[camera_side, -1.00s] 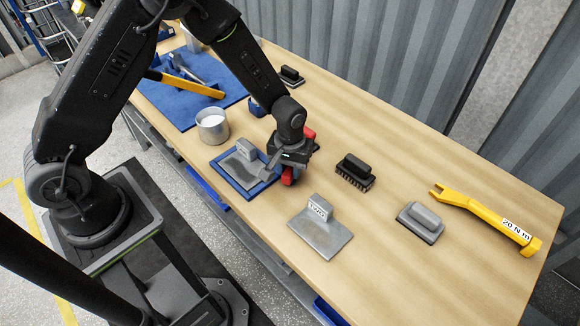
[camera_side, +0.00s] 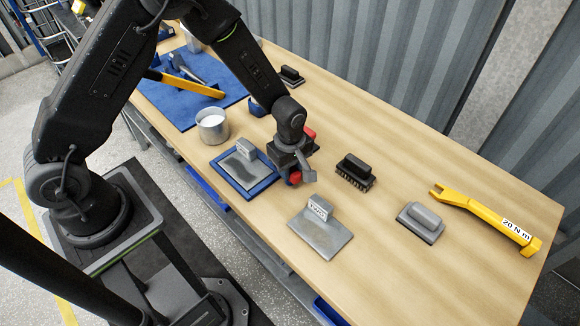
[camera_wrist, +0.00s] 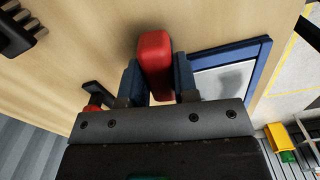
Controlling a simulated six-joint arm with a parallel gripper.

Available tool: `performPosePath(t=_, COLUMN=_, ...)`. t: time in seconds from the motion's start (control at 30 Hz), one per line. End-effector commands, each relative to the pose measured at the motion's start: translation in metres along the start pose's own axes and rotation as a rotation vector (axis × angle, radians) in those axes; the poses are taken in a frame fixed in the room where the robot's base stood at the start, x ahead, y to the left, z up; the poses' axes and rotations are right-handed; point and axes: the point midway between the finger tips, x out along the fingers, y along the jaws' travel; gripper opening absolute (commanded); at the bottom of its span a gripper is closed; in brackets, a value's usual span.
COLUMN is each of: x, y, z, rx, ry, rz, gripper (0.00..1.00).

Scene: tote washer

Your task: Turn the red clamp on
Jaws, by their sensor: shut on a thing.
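The red clamp shows as red parts under and beside my gripper (camera_side: 296,160) in the side view. Its red handle (camera_wrist: 155,58) stands between my two dark fingers in the wrist view. My gripper is shut on this handle, low over the bench. A second red part with a black lever (camera_wrist: 93,102) shows left of the fingers in the wrist view. In the side view one red end (camera_side: 309,133) shows behind the gripper and another (camera_side: 295,178) in front. The clamp's middle is hidden by my wrist.
A blue-framed plate (camera_side: 262,186) with a grey block lies just left of the gripper. A labelled grey plate (camera_side: 325,240) lies in front. A black brush (camera_side: 355,172), a grey-handled block (camera_side: 420,222) and a yellow wrench (camera_side: 485,215) lie to the right. A metal cup (camera_side: 212,127) stands left.

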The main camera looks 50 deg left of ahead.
Motion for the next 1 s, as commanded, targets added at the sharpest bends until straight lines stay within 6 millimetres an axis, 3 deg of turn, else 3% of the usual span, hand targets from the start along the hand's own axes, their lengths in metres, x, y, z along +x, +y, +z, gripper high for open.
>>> performPosePath(t=0.5, x=-0.0005, y=0.0002, z=0.0003, rx=-0.406, ry=-0.001, rz=0.0, gripper=0.0)
performPosePath(t=1.0, x=-0.0006, y=0.0003, z=0.0003, rx=-0.527, ry=-0.001, rz=0.001, gripper=0.0)
